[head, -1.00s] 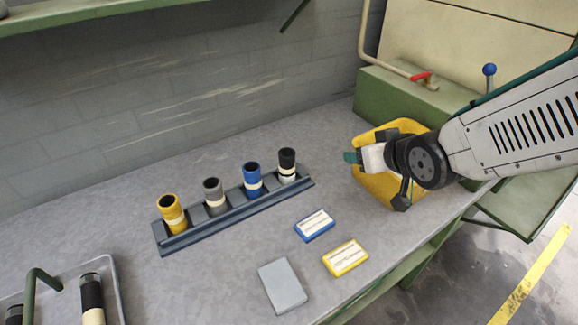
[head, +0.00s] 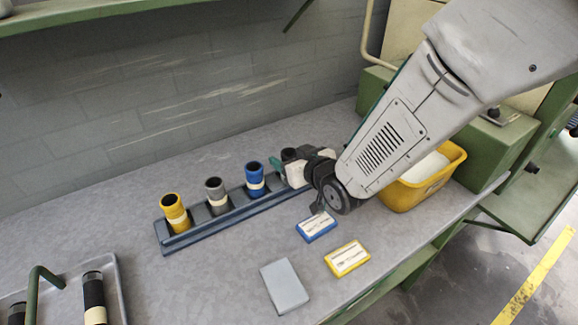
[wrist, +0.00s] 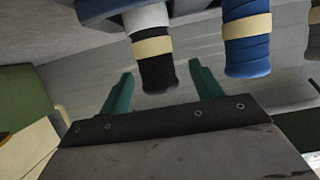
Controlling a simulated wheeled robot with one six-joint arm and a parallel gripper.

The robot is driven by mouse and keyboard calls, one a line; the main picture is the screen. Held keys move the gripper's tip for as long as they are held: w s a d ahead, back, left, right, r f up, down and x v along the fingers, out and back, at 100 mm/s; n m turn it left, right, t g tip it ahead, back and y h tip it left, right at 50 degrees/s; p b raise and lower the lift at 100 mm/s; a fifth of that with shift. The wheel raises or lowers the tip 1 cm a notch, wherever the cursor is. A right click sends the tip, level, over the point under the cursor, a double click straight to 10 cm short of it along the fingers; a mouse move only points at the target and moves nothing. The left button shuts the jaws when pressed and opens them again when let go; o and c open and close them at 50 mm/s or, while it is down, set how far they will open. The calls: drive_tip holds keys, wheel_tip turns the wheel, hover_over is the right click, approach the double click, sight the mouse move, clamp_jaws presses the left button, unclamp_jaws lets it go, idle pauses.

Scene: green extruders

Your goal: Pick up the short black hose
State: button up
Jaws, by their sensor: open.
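The short black hose (head: 289,153) with a cream band and a white lower part stands in the right end slot of the dark blue rack (head: 178,243). In the head view my gripper hides most of it. In the wrist view, which looks upside down, the black hose (wrist: 155,72) hangs from the top, its free end between the two teal fingers. My gripper (wrist: 161,82) is open, with a gap visible on both sides of the hose. In the head view my gripper (head: 283,168) is at the rack's right end.
Yellow (head: 174,212), grey (head: 216,195) and blue (head: 255,178) hoses stand in the rack to the left. A blue box (head: 316,226), yellow box (head: 347,257) and grey block (head: 285,286) lie in front. A yellow bin (head: 427,187) stands right; a tray (head: 117,275) with black hoses is at lower left.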

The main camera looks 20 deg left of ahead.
drive_tip(key=shift+w+a+f, duration=0.2)
drive_tip(key=shift+w+a, duration=0.15)
drive_tip(key=c, duration=1.2)
drive_tip(key=shift+r, duration=0.15)
